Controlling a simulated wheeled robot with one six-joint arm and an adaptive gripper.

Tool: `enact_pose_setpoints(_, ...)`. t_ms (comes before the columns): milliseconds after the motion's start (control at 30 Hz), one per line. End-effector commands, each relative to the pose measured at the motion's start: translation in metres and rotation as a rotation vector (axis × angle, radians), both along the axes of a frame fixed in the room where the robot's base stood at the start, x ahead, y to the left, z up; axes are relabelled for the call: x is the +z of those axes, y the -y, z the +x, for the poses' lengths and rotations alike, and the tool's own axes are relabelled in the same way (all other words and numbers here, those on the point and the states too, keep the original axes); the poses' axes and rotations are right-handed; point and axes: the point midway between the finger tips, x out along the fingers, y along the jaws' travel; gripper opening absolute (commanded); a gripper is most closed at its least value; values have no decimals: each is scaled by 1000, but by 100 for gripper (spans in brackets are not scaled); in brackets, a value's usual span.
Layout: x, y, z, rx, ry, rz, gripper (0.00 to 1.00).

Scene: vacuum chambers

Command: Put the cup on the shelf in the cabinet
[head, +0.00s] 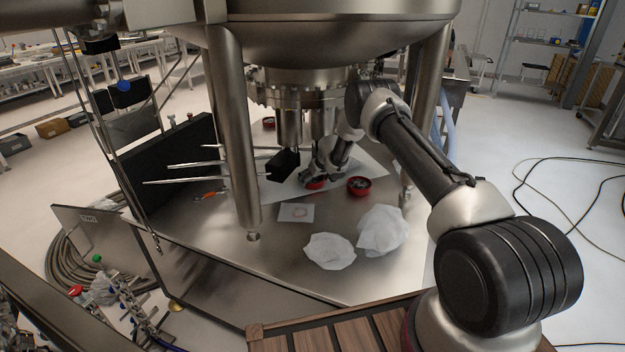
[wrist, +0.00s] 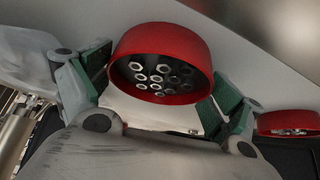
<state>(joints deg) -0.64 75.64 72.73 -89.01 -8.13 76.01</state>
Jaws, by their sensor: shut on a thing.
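A round red cup (wrist: 165,50) with several metal nuts inside is between the green-padded fingers of my gripper (wrist: 160,85) in the wrist view. My gripper is shut on it. In the head view my gripper (head: 316,176) is low over the metal platform under the big steel vessel, and only a bit of the red cup (head: 315,184) shows below it. I cannot tell whether the cup touches the surface. No cabinet can be made out clearly in either view; an open shelf rack (head: 545,42) stands far back at the right.
A second red dish (head: 359,186) stands just right of my gripper, and a third (head: 268,123) lies farther back. Crumpled white wipes (head: 330,251) lie on the platform's front. Steel legs (head: 234,130) and pointed rods (head: 190,180) flank the left. Cables cross the floor at right.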

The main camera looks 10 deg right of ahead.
Motion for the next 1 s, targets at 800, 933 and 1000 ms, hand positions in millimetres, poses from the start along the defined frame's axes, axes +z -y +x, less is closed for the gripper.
enact_pose_setpoints(800, 10, 1, -3, 1, 2, 1, 100)
enact_pose_setpoints(933, 27, 3, -14, 1, 2, 1, 100)
enact_pose_setpoints(1000, 42, 6, -22, -1, 3, 1, 100)
